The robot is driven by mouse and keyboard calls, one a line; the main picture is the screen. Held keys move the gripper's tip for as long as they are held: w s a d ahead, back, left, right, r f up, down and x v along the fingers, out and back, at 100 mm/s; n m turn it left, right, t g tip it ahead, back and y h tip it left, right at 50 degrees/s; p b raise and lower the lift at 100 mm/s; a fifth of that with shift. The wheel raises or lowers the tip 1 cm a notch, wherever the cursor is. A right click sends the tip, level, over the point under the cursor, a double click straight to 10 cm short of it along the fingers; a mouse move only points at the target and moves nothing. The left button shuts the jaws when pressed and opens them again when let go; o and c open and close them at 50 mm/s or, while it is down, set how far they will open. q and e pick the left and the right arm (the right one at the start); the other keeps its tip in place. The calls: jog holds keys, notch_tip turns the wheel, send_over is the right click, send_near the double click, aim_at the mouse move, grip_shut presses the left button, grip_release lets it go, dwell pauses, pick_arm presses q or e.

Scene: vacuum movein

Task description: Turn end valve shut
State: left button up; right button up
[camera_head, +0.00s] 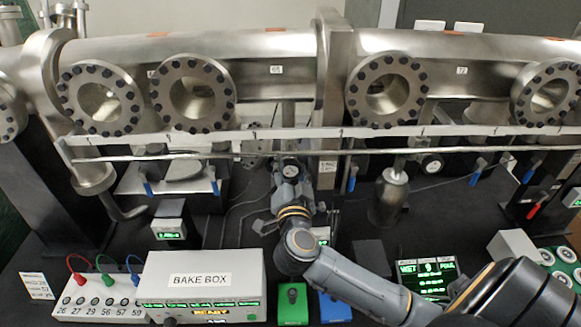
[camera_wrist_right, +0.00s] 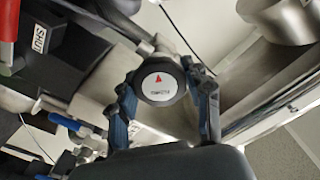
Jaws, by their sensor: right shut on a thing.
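A round dark valve knob (camera_wrist_right: 160,82) with a white face and a red arrow sits between the fingers in the right wrist view. The small lettering on its face is too small to read. In the head view a white-faced knob (camera_head: 291,171) shows at the tip of my right gripper (camera_head: 289,190), below the long steel pipe. My right gripper (camera_wrist_right: 165,108) is shut on the knob, with a blue-padded finger on each side. A black block carries a SHUT label (camera_wrist_right: 40,38) at the left of the wrist view. My left gripper is not in view.
A similar white-faced knob (camera_head: 432,166) and a steel cylinder (camera_head: 388,198) stand to the right. A thin rail (camera_head: 200,155) crosses behind the gripper. The bake box (camera_head: 203,285), green block (camera_head: 292,303) and display (camera_head: 428,278) stand in front, near my arm.

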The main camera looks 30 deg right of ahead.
jog(key=m, duration=0.7)
jog(key=shift+m, duration=0.3)
jog(key=m, duration=0.6)
jog(key=shift+f, duration=0.1)
jog(key=m, duration=0.6)
jog(key=shift+m, duration=0.3)
jog(key=m+b, duration=0.1)
jog(key=m, duration=0.5)
jog(key=shift+b, duration=0.3)
jog(key=shift+m, duration=0.3)
jog(key=o, duration=1.2)
jog(key=shift+c, duration=0.2)
